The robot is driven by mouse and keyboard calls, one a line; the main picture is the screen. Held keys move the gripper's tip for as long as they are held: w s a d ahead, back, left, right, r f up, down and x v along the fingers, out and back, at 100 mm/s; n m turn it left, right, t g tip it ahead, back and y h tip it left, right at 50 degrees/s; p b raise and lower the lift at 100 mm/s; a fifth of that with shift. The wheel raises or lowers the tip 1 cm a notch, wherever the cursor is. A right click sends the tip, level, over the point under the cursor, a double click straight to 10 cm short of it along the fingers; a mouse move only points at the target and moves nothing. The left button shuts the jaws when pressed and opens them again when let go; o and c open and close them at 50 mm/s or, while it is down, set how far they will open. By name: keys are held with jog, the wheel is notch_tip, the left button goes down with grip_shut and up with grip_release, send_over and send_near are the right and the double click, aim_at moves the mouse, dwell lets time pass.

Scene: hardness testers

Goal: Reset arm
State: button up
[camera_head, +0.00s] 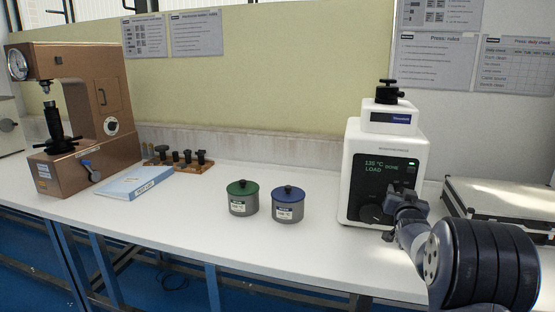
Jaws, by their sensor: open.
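My gripper (389,222) is at the right, in front of the lower part of a white press (396,160). Its jaws are small and partly hidden by my wrist, and I see nothing held in them. I cannot tell whether my gripper touches the press.
A green-lidded pot (243,198) and a blue-lidded pot (288,205) stand mid-bench. A brown hardness tester (88,110), a blue-white binder (136,181) and a rack of dark parts (178,160) are at left. A case (500,205) lies at right. The bench front is clear.

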jog(key=shift+r+m+p, duration=0.2)
jog(key=shift+m+p, duration=0.2)
jog(key=shift+m, duration=0.1)
jog(key=b+v, duration=0.1)
jog(key=v, duration=0.5)
jog(key=shift+s+f, duration=0.2)
jog(key=shift+s, duration=0.05)
jog(key=shift+s, duration=0.1)
